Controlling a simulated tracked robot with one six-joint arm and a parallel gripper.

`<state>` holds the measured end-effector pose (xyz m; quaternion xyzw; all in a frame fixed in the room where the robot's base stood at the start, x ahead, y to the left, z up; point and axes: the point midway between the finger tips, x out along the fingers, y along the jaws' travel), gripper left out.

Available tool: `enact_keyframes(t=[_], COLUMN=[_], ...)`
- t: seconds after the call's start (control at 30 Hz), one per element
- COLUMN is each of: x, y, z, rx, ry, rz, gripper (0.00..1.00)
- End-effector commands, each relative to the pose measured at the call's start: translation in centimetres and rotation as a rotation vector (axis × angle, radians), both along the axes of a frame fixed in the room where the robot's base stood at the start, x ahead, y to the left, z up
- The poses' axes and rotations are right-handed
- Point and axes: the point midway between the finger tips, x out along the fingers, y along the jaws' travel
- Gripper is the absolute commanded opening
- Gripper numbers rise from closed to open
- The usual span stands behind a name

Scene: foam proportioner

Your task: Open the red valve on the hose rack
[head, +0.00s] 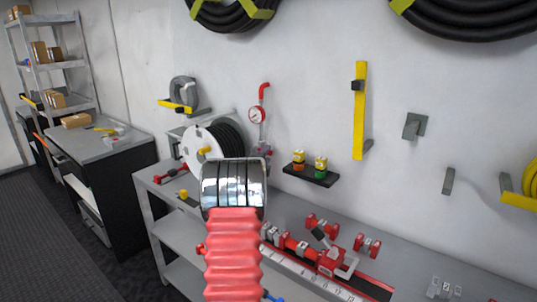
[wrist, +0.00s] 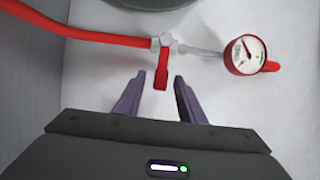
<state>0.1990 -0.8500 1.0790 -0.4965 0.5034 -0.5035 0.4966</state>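In the wrist view, the red valve handle (wrist: 161,70) hangs from a silver fitting (wrist: 166,41). A red hose (wrist: 80,33) runs into the fitting from the left. My gripper (wrist: 160,75) is open, with its two dark purple fingers apart. The end of the handle shows between the fingertips, with a gap on each side. I cannot tell whether the fingers are level with it in depth. A pressure gauge (wrist: 245,54) sits to the right of the fitting. In the head view the gauge (head: 257,115) shows above my arm, which hides the valve handle.
A white reel with black hose (head: 202,150) stands left of the gauge. A small dark shelf (head: 312,175) with yellow-topped items is at right. Red couplings (head: 330,262) and tools lie on the grey bench (head: 400,272). A dark rounded object (wrist: 155,3) edges the wrist view's top.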

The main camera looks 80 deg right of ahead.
Motion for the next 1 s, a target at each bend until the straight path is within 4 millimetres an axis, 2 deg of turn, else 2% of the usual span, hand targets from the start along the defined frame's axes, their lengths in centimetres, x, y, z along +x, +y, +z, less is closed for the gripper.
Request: enact_keyframes(t=[0.1, 0.3, 0.67, 1.0], x=[-0.1, -0.1, -0.1, -0.2], y=[-1.3, -2.6, -2.9, -2.9], z=[-0.1, 0.0, 0.0, 0.0], rx=[0.001, 0.0, 0.0, 0.0], ry=[-0.001, 0.0, 0.0, 0.0], rz=[-0.001, -0.001, -0.001, -0.001], gripper=[0.36, 0.36, 0.36, 0.12])
